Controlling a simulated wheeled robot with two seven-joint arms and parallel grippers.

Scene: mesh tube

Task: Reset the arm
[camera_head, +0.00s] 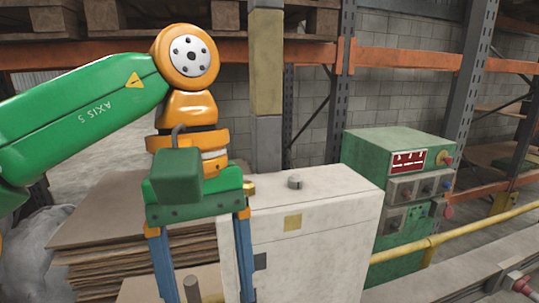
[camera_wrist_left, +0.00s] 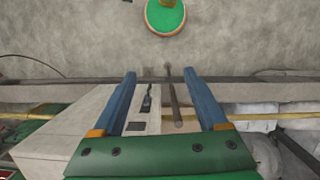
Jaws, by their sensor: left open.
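My left arm comes in from the left of the head view, with green and orange links. Its left gripper (camera_head: 203,290) points down with two blue fingers spread wide apart. In the left wrist view the same gripper (camera_wrist_left: 160,75) is open, and nothing is clamped between its fingers. A thin brownish rod (camera_head: 192,289) shows between the fingers in the head view, and it also shows in the wrist view (camera_wrist_left: 173,103). It touches neither finger in the picture; its depth is unclear. My right gripper is not in view.
A green control box (camera_head: 395,195) is farther right, near a yellow rail (camera_head: 480,226). Stacked brown sheets (camera_head: 100,235) lie behind the arm. Orange-beamed shelving (camera_head: 420,62) fills the back.

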